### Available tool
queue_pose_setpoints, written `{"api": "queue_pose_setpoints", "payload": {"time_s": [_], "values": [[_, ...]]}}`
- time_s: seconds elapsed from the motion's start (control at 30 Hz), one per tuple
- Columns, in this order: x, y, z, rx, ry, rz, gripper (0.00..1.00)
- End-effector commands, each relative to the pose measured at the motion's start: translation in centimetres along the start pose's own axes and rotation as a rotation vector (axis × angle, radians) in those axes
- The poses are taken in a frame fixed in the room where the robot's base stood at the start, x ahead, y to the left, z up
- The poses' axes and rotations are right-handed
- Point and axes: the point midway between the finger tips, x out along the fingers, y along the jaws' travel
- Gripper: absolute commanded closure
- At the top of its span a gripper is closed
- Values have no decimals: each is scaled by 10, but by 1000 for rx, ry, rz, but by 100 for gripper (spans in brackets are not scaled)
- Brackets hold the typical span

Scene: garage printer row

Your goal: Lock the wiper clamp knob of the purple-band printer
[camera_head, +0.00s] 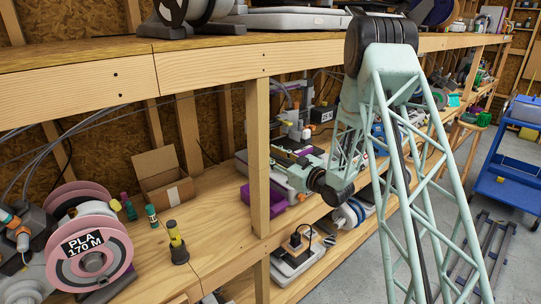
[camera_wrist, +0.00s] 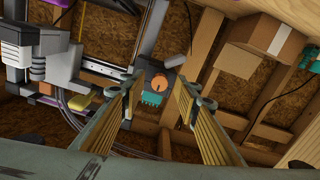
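In the wrist view my gripper (camera_wrist: 158,90) is open, with ribbed yellowish pads on its two fingers. A round orange knob (camera_wrist: 160,81) with a dark mark shows between the fingertips, apart from both. A teal piece (camera_wrist: 151,99) is just beside it. I take this knob for the clamp knob. In the head view a printer with a purple band (camera_head: 277,204) stands on the bench behind a wooden post. My arm's end reaches in over it. The gripper fingers and the knob cannot be made out there.
The wooden post (camera_head: 258,150) and the upper shelf edge (camera_head: 200,65) hem in the printer. An open cardboard box (camera_head: 163,180) and a pink PLA spool (camera_head: 92,256) are to the left. Grey rails (camera_wrist: 110,70) lie near the knob. A blue cart (camera_head: 510,150) stands at right.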

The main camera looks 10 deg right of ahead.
Motion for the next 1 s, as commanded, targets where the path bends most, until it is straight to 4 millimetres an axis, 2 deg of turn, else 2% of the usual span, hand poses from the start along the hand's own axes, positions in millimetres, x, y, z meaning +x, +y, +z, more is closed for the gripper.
{"api": "queue_pose_setpoints", "payload": {"time_s": [0.3, 0.57, 1.0], "values": [[1, 0, 0, 0, 0, 0, 71], [1, 0, 0, 0, 0, 0, 94], [1, 0, 0, 39, 0, 0, 95]]}}
